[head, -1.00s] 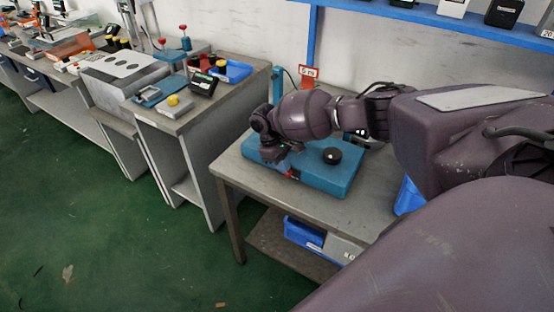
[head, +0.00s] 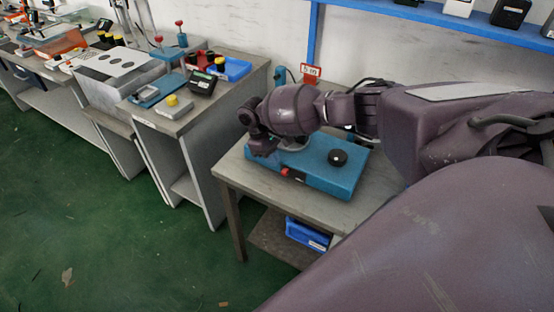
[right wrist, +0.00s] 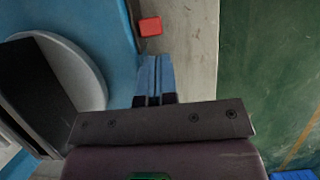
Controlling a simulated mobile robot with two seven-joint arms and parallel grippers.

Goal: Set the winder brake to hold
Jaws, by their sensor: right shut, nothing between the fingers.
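The blue winder base (head: 318,174) lies on the grey bench, with a black knob (head: 337,157) on its right top. A small red brake handle (head: 285,172) sticks out at its front edge. In the right wrist view the red handle (right wrist: 150,26) shows beside the blue base (right wrist: 118,50). My right gripper (right wrist: 155,78) is shut and empty, its blue fingertips a little short of the red handle and apart from it in the picture. In the head view its wrist hangs at the left end of the base, and the fingertips are not clear. My left gripper is out of view.
A grey cabinet to the left carries a small black display unit (head: 202,83), a blue tray (head: 230,68) and a yellow knob (head: 172,100). A red-edged sign (head: 311,72) stands behind the winder. The front strip of the bench (head: 240,178) is clear.

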